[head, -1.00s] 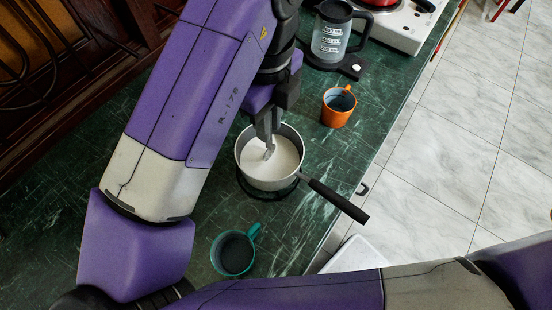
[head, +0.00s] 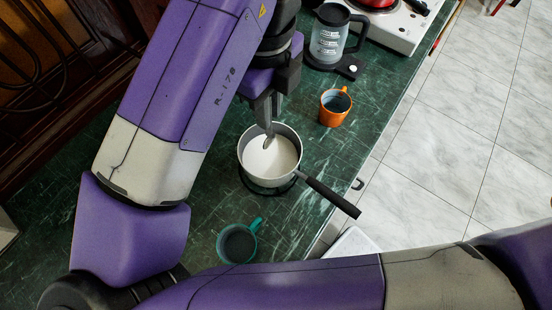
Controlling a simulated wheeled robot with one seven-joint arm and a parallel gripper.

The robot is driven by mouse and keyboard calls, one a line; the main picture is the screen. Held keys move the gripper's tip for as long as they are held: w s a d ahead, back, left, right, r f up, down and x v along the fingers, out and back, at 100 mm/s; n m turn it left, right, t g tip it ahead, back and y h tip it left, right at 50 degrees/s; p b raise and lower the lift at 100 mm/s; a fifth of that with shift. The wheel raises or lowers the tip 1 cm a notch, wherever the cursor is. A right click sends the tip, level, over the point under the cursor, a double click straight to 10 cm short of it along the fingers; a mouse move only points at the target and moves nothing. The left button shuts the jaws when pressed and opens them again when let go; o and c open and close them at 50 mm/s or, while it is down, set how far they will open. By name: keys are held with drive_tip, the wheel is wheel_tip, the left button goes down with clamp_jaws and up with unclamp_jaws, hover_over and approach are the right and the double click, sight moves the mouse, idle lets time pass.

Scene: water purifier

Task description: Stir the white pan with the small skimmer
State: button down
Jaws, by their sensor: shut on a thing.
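The white pan (head: 285,158), a round pot with a black handle pointing to the lower right, stands on the green counter in the head view. It holds a white liquid. My gripper (head: 264,120) is over the pan's far rim, pointing down. It is shut on the small skimmer (head: 267,141), a grey metal piece that shows below the fingers. The skimmer's lower end is inside the pan near its far wall. Whether it dips into the liquid is hard to tell. Most of its handle is hidden by the fingers.
An orange mug (head: 335,108) stands right of the pan, and a teal mug (head: 238,243) stands nearer. A kettle (head: 329,38) on a black base is behind. A white stove (head: 405,22) with a red pot (head: 377,2) is at the far right. The counter's right edge drops to the floor.

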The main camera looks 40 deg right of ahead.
drive_tip(key=shift+r+p, duration=2.2)
drive_tip(key=shift+r, duration=0.35)
